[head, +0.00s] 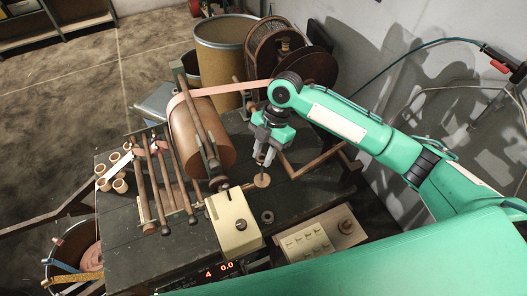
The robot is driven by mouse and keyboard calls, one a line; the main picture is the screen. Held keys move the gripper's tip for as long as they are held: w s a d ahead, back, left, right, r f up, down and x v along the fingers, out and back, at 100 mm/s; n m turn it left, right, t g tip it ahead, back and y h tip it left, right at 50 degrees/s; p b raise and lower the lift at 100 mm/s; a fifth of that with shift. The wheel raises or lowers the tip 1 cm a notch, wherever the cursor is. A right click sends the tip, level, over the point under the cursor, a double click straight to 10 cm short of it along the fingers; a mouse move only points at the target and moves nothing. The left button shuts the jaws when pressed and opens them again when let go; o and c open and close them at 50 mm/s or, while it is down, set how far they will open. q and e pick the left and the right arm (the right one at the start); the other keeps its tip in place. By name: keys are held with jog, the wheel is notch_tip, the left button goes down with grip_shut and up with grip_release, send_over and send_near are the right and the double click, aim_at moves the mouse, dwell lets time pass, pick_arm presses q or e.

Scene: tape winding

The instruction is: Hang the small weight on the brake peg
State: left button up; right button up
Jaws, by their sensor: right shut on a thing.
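My right gripper (263,157) points down over the right part of the dark workbench. It is shut on the small weight (262,180), a thin stem with a pale tan disc at its lower end. The fingers hide the top of the stem. The disc appears to hang just above the bench or close to its surface; I cannot tell if it touches. I cannot make out the brake peg; brown bars (318,162) lie right of the gripper, beside the large dark wheel. My left gripper is not in view.
A large brown roll (203,138) with a pink tape stands left of the gripper. A cream box (233,222), a small dark ring (267,216) and a button panel (308,240) are in front. Wooden rollers (150,180) and small tan rings fill the bench's left side.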

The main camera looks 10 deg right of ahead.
jog(key=shift+f+b, duration=0.75)
jog(key=shift+f, duration=0.25)
jog(key=shift+f+b, duration=0.65)
jog(key=shift+f, duration=1.15)
